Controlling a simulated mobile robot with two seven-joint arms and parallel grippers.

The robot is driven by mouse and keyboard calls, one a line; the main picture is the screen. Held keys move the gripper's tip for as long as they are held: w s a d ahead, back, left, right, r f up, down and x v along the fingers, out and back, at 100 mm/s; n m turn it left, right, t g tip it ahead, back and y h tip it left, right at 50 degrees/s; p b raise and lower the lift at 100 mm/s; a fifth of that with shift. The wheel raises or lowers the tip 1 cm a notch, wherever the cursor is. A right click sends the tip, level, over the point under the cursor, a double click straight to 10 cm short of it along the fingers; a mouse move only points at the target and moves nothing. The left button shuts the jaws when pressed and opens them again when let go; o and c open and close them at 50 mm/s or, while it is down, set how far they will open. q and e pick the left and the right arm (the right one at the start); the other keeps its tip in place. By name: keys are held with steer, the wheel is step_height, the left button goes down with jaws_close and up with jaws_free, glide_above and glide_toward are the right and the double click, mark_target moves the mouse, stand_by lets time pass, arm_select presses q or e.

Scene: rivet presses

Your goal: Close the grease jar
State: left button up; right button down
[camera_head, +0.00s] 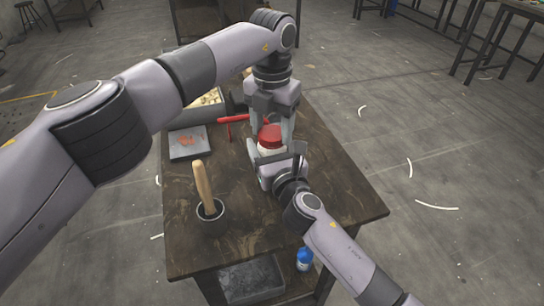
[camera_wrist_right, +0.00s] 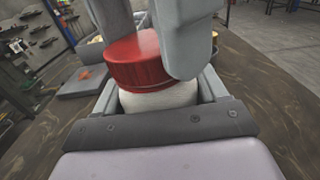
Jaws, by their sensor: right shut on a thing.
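The grease jar is a white jar (camera_wrist_right: 160,98) with a red lid (camera_wrist_right: 137,60). The lid sits on the jar's top and looks slightly tilted in the wrist view. The red lid also shows in the head view (camera_head: 270,135), above the table. My right gripper (camera_head: 275,160) is shut on the jar's white body. My left gripper (camera_head: 272,128) points down from above with its fingers on either side of the lid. One finger overlaps the lid's right side in the wrist view. Whether both fingers press on the lid is hidden.
The dark wooden table (camera_head: 335,185) has free room at right. A dark cup (camera_head: 211,212) holds a wooden-handled tool (camera_head: 202,182). A grey tray (camera_head: 180,153), a red tool (camera_head: 234,119) and a box of parts (camera_head: 208,100) lie behind. A blue bottle (camera_head: 304,259) stands below.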

arm_select(q)
steer(key=c, duration=0.4)
steer(key=o, duration=1.2)
step_height(320, 180, up, 8)
steer(key=shift+f, duration=0.2)
arm_select(e)
jaws_free()
